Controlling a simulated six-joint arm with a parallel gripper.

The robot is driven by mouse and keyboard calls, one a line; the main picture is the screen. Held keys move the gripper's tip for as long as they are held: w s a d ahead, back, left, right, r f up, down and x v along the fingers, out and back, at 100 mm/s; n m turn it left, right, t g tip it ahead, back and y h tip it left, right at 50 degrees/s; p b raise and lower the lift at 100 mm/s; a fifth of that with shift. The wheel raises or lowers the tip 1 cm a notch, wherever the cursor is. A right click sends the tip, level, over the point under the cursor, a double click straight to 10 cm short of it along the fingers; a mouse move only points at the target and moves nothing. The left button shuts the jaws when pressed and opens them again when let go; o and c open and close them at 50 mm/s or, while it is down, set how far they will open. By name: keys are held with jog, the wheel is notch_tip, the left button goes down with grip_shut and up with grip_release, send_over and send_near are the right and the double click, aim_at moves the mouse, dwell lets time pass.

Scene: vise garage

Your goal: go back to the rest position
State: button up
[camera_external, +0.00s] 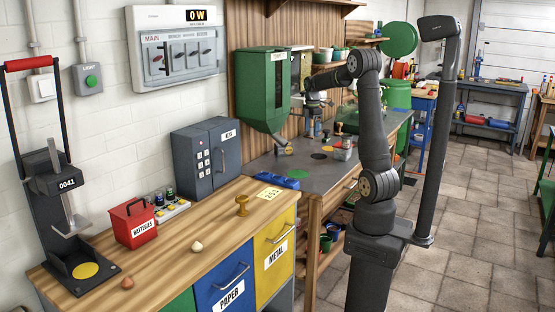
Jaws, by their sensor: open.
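My arm stands at the right of the wooden counter, with its links folded up and reaching left over the grey workbench (330,172). My gripper (312,135) is at the far end of the arm, above the back part of that workbench, near the green hopper (264,88). It is small in the picture and partly lost among the things behind it. Its jaws are open, and I see nothing held in them.
The wooden counter (215,215) holds a red battery box (133,223), a grey key safe (206,157), a brass cup (242,205) and a black press (65,210). A dark post (437,130) stands right of my arm. The tiled floor (470,220) at right is clear.

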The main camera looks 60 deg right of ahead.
jog(key=w+a+n, duration=0.2)
jog(key=w+a, duration=0.1)
jog(key=a, duration=0.5)
jog(key=w+a+n, duration=0.3)
jog(key=a, duration=0.5)
jog(key=shift+a+f, duration=0.15)
jog(key=shift+f, duration=0.2)
